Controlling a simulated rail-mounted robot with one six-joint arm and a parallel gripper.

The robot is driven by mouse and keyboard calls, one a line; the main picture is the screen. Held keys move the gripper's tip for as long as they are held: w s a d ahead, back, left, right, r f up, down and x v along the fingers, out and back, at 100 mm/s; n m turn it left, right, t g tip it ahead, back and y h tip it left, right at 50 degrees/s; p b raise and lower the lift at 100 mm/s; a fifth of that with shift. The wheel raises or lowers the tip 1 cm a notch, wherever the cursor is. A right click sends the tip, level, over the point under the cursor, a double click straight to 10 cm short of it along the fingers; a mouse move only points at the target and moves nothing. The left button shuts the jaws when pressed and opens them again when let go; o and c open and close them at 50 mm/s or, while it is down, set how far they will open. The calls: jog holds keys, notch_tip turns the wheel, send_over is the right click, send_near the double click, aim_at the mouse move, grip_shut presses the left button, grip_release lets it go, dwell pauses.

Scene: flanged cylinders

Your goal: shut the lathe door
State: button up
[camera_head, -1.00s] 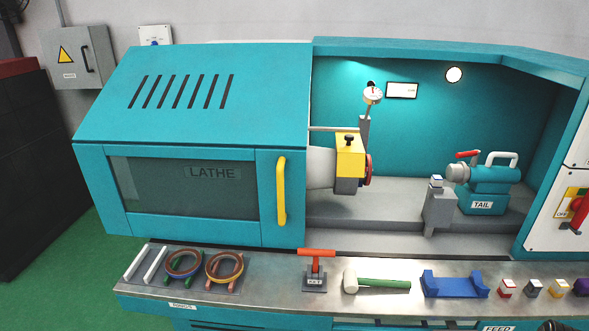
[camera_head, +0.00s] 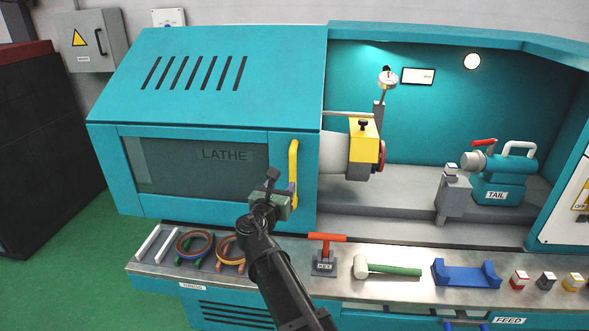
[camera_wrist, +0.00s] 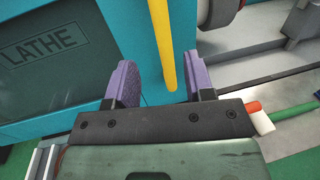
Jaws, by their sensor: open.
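The teal lathe door (camera_head: 222,95) stands at the left with its dark "LATHE" window (camera_head: 195,165), leaving the right part of the lathe uncovered. Its upright yellow handle (camera_head: 293,172) is near the door's right edge. My gripper (camera_head: 284,190) is in front of the handle's lower part. In the wrist view, my gripper (camera_wrist: 163,70) is open, with a purple finger on each side of the yellow handle's lower end (camera_wrist: 163,40). Contact cannot be told.
The chuck with a yellow block (camera_head: 364,142) and the tailstock (camera_head: 497,178) stand in the uncovered part. A front shelf (camera_head: 340,287) holds rings (camera_head: 193,243), a red-handled key (camera_head: 326,250), a mallet (camera_head: 388,269) and a blue cradle (camera_head: 466,275).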

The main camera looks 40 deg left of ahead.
aim_at(291, 173)
jog(key=x, duration=1.1)
jog(key=shift+d, duration=0.1)
grip_shut()
